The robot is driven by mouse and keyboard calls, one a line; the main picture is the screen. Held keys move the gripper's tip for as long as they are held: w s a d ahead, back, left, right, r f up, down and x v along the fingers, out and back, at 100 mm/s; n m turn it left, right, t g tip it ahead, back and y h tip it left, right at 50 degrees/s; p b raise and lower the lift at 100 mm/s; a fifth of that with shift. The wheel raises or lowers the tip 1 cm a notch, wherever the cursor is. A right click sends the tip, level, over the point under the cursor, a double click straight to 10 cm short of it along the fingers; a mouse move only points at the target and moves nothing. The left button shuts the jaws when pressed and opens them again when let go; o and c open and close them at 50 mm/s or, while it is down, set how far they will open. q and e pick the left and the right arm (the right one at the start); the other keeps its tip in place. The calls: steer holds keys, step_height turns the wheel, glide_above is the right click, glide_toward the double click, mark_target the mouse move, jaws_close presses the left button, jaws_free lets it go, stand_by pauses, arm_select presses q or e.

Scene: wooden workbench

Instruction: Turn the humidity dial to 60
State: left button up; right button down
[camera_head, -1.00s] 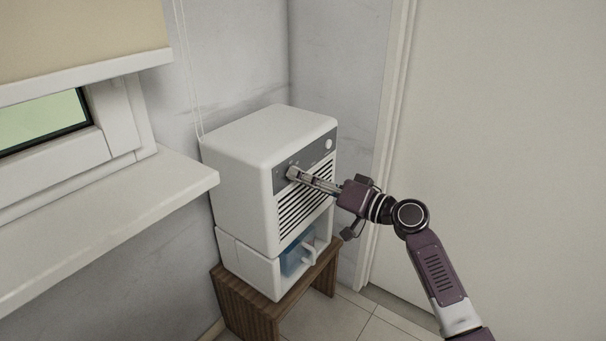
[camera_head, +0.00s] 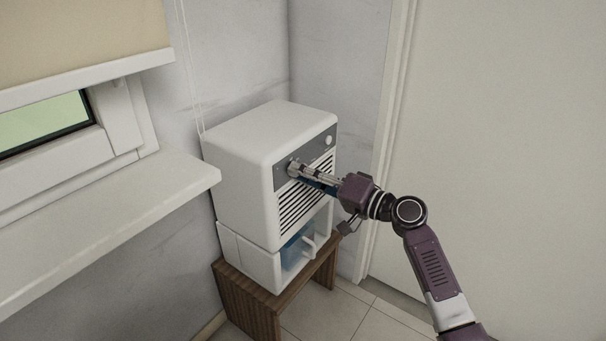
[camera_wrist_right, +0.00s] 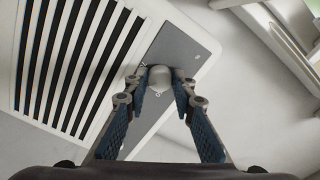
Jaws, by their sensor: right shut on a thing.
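The humidifier (camera_head: 238,185) is a white box with a grey control panel (camera_head: 318,143) at the top of its front; the panel also shows in the right wrist view (camera_wrist_right: 178,50). My right gripper (camera_head: 294,168) reaches the panel's left part. In the right wrist view its two fingers (camera_wrist_right: 160,88) are shut around the white dial (camera_wrist_right: 160,76), one on each side. In the head view the fingers hide the dial. The number it points to cannot be read. My left gripper is not in view.
A white knob (camera_head: 328,140) sits at the panel's right end, above the slatted grille (camera_head: 297,205). A blue water tank with a handle (camera_head: 298,250) is below. The humidifier stands on a wooden stool (camera_head: 250,302). A window sill (camera_head: 110,225) lies left.

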steer(key=c, duration=1.6)
jaws_free()
steer(key=v, duration=1.2)
steer(key=shift+f, duration=0.15)
